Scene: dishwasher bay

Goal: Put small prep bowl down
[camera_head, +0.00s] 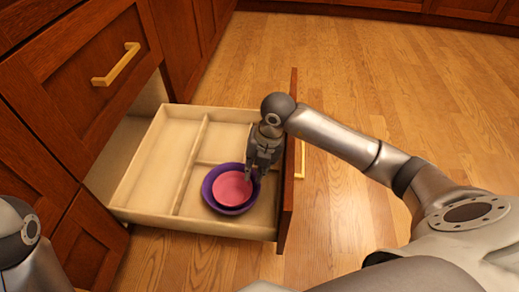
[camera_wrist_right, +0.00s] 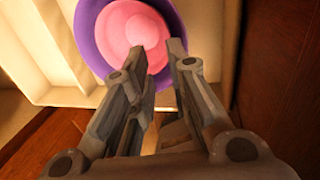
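A small pink bowl (camera_head: 232,187) sits inside a larger purple bowl (camera_head: 207,194) in the front right compartment of the open drawer. The pink bowl (camera_wrist_right: 130,30) and the purple bowl (camera_wrist_right: 88,38) also show at the top of the right wrist view. My right gripper (camera_head: 257,172) points down at the bowls' upper right rims. In the right wrist view my right gripper (camera_wrist_right: 160,55) has its fingertips apart, with the bowl rims showing between them. Contact with the rims cannot be told. My left gripper is not in view.
The pulled-out wooden drawer (camera_head: 152,212) has dividers, and its other compartments look empty. Its brown front panel (camera_head: 287,195) stands close to my right gripper. A closed drawer with a gold handle (camera_head: 117,64) is at upper left. Wooden floor (camera_head: 360,80) lies open to the right.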

